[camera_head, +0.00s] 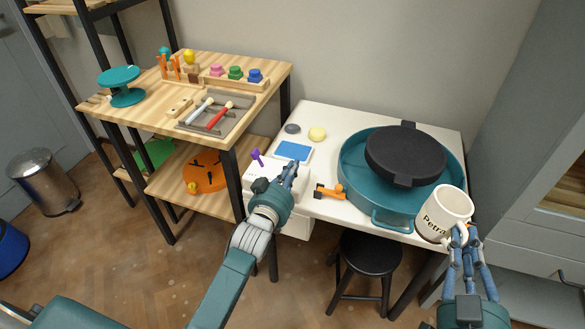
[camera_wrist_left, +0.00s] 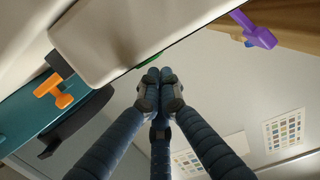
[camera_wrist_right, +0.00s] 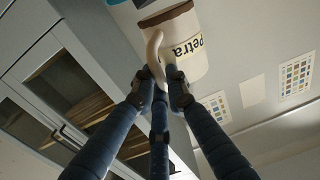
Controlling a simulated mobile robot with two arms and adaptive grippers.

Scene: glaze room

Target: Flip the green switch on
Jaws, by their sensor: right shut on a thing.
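A white box (camera_head: 262,180) with a blue panel on top (camera_head: 293,151) sits at the table's left end. A purple lever (camera_head: 257,157) sticks out at its left side and an orange lever (camera_head: 329,191) at its right. My left gripper (camera_head: 287,172) is at the box's front, fingertips drawn together. In the left wrist view only a green sliver (camera_wrist_left: 148,60) shows at the box's edge, just beyond the fingertips (camera_wrist_left: 160,82). The rest of it is hidden, and I cannot tell whether they touch. My right gripper (camera_head: 462,236) is shut on the handle of a white "Petra" mug (camera_head: 440,209).
A teal basin (camera_head: 350,185) with a black disc (camera_head: 405,153) on it fills the table's right part. A grey disc (camera_head: 292,128) and yellow disc (camera_head: 317,134) lie behind the box. A black stool (camera_head: 366,255) stands below; a wooden shelf (camera_head: 265,72) is left.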

